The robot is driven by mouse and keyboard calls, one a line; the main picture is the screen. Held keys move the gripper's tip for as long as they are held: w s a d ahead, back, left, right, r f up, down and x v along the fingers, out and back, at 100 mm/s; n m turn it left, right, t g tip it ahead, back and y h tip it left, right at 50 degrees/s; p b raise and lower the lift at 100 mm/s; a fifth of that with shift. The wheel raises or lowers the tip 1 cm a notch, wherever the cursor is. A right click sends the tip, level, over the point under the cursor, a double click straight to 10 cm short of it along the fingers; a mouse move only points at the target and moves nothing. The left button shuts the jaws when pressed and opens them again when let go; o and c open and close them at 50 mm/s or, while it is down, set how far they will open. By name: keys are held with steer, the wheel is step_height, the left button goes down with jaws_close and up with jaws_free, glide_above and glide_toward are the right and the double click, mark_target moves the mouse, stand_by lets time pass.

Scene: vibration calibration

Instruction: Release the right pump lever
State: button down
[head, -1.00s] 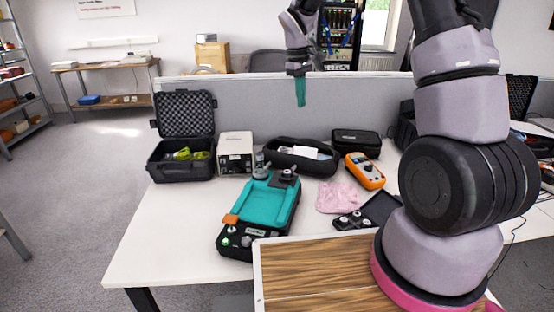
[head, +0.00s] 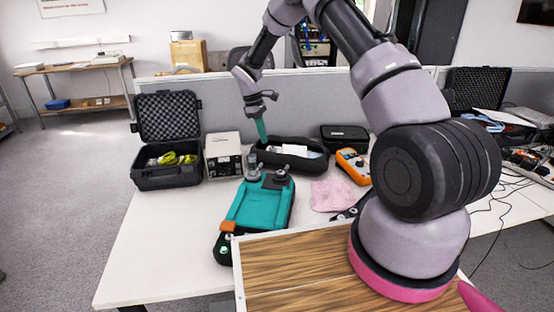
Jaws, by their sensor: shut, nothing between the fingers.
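The teal and black calibration pump (head: 258,207) lies on the white table, left of my arm's base. Two grey-black fittings stand at its far end, a left one (head: 253,170) and a right one (head: 282,177). The right pump lever cannot be clearly told apart from the right fitting at this size. My gripper (head: 263,138) has teal fingers that point down. They are shut and empty, above and behind the pump's far end, apart from both fittings in the picture.
A black case with an open lid (head: 167,178), a white box (head: 223,156) and a black soft pouch (head: 318,165) stand behind the pump. An orange multimeter (head: 352,165) and a pink cloth (head: 332,195) lie to its right. A grey partition (head: 220,105) stands behind the table.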

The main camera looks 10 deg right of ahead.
mark_target(286, 169)
steer(key=s+d+f, duration=0.3)
steer(key=d+f, duration=0.2)
steer(key=f, duration=0.4)
steer(key=shift+s+d+f, duration=0.2)
steer(key=shift+s+f, duration=0.1)
